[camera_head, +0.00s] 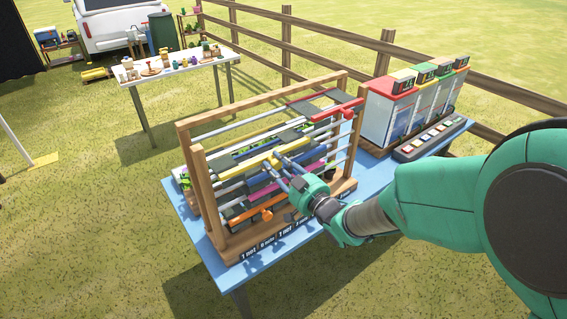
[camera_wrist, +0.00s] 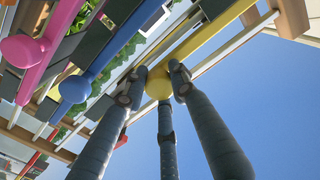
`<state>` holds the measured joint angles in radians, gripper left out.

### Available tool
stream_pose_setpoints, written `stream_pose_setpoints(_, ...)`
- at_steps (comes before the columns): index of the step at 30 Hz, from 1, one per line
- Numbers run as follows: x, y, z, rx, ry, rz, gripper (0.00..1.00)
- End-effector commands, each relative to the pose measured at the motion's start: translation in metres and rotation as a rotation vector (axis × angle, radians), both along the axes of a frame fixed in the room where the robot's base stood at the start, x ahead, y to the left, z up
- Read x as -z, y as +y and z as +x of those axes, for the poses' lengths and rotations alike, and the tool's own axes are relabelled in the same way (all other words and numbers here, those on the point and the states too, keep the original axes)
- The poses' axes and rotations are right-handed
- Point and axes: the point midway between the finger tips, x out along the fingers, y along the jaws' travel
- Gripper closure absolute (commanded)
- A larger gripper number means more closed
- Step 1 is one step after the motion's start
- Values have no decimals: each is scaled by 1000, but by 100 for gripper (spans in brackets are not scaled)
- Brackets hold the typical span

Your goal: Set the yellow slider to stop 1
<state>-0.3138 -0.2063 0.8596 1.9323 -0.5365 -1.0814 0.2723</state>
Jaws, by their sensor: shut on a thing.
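The yellow slider (camera_head: 255,163) is a long bar on a rail in a wooden frame (camera_head: 198,190) on the blue table. Its round yellow knob (camera_wrist: 158,84) shows in the wrist view, with the yellow bar (camera_wrist: 212,34) running up and to the right. My gripper (camera_head: 280,163) reaches in from the front right. In the wrist view the fingers of my gripper (camera_wrist: 157,86) close around the knob. Which stop the slider stands at cannot be told. Dark labels (camera_head: 284,231) along the frame's foot are too small to read surely.
Other sliders share the frame: red (camera_head: 346,112), blue (camera_wrist: 75,88), pink (camera_wrist: 20,50) and orange (camera_head: 262,215), close to the yellow one. A cabinet with coloured tops (camera_head: 388,115) and a button panel (camera_head: 430,138) stand to the right. The blue table (camera_head: 237,272) has bare room in front.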

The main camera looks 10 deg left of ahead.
Motion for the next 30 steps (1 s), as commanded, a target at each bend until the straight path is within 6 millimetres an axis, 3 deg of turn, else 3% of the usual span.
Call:
stream_pose_setpoints(8,1,3,-4,-8,1,-1,100)
stream_pose_setpoints(9,2,3,-4,-8,1,-1,68)
stream_pose_setpoints(12,2,3,-3,-8,1,-1,53)
stream_pose_setpoints(23,1,1,-3,-4,1,0,53)
stream_pose_setpoints(30,1,-10,-13,-3,1,0,53)
